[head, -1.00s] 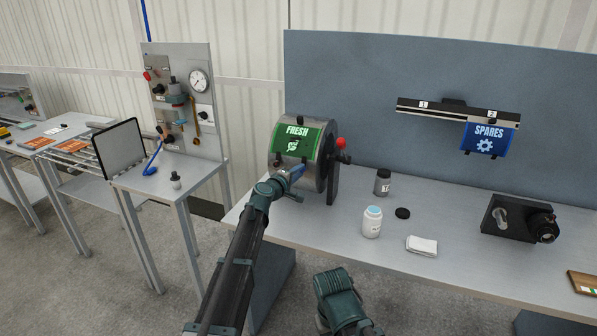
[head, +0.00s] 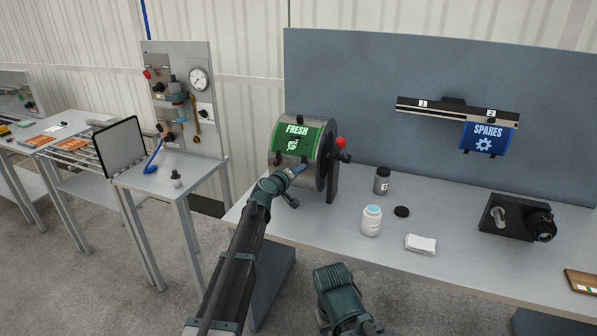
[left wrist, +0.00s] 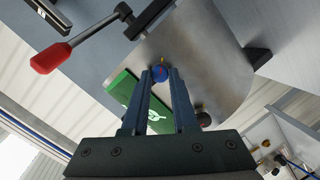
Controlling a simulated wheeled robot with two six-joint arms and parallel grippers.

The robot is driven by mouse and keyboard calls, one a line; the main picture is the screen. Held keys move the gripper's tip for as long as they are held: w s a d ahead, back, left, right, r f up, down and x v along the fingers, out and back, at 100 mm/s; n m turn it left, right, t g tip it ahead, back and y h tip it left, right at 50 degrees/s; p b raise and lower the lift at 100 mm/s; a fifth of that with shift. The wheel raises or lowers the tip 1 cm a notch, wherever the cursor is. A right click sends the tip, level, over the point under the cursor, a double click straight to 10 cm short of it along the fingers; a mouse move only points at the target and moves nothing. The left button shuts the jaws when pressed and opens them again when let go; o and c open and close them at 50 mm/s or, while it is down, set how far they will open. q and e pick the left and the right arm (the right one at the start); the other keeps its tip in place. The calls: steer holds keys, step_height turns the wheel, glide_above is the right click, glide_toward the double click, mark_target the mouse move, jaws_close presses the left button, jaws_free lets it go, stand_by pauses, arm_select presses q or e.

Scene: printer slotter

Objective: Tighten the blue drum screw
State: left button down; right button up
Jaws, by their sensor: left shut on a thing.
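The blue drum screw (left wrist: 160,73) shows in the left wrist view on the metal drum (left wrist: 205,50), with small red and yellow marks by it. My left gripper (left wrist: 161,76) is shut on the screw, one finger on each side of it. In the head view, my left gripper (head: 301,169) reaches the lower front of the drum (head: 322,160) and hides the screw. A green FRESH sheet (head: 293,140) is on the drum. My right arm shows at the bottom of the head view, but its fingers do not.
A red-knobbed lever (head: 341,144) is at the drum's right side. A grey jar (head: 382,181), a white bottle (head: 371,221), a black cap (head: 402,212) and a folded cloth (head: 421,244) are on the bench. A blue SPARES sheet (head: 484,139) hangs on the rail.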

stand_by(0.3)
arm_select(q)
steer(key=c, duration=0.7)
jaws_free()
steer(key=shift+s, duration=0.15)
steer(key=p+v, duration=0.2)
steer(key=v, duration=1.1)
steer(key=shift+s+p, duration=0.25)
steer(key=shift+p, duration=0.05)
steer(key=shift+a, duration=0.1)
